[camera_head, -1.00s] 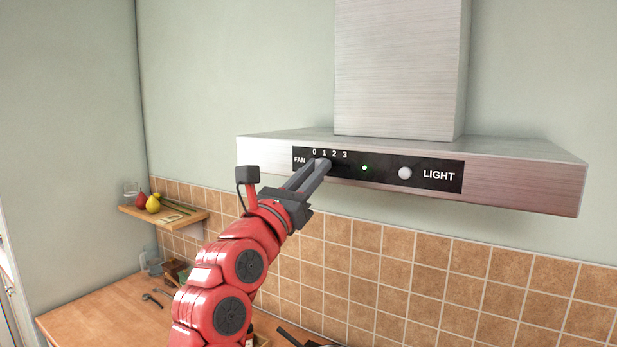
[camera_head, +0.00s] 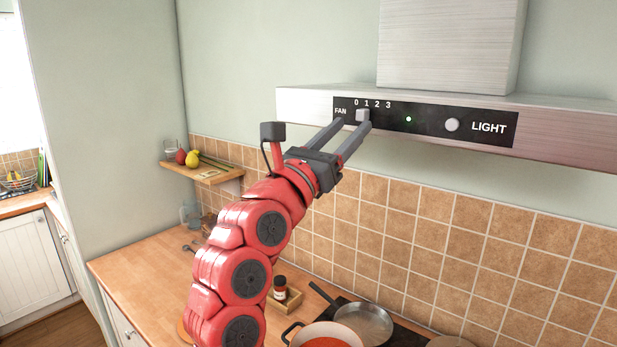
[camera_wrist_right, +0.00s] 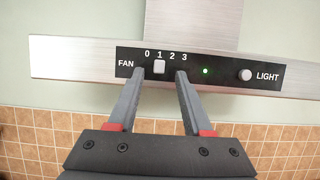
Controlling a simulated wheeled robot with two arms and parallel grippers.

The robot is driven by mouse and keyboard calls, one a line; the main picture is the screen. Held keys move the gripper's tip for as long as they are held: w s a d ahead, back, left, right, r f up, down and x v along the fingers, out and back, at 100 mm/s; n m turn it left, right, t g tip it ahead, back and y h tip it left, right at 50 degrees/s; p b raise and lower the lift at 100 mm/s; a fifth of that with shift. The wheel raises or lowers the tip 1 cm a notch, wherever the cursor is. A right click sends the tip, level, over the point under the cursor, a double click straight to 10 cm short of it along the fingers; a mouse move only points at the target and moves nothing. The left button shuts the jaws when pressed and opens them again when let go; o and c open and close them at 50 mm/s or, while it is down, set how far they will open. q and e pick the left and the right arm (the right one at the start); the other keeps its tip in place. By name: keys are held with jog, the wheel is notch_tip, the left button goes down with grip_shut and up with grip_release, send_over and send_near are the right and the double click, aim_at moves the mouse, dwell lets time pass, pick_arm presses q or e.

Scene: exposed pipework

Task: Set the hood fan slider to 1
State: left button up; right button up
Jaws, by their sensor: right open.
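The hood fan slider (camera_head: 362,115) is a small pale knob on the hood's black panel (camera_head: 430,118). In the right wrist view the slider (camera_wrist_right: 159,67) sits directly below the number 1. My right gripper (camera_head: 351,125) is open and empty, in front of and slightly below the slider. In the right wrist view its fingertips (camera_wrist_right: 159,75) lie on either side of the slider, with a clear gap to each. The numbers 0 to 3 show above the slider. My left gripper is not in view.
A round light knob (camera_head: 452,125) and a green lamp (camera_head: 408,119) are right of the slider. Below are a pan (camera_head: 364,320), a pot of red food (camera_head: 322,338) and a spice jar (camera_head: 280,289). A wooden shelf (camera_head: 203,172) with fruit is at the left.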

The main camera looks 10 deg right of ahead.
jog(key=b+v, duration=0.5)
jog(key=v, duration=0.9)
jog(key=shift+b, duration=0.3)
jog(key=shift+f, duration=0.1)
jog(key=shift+a, duration=0.1)
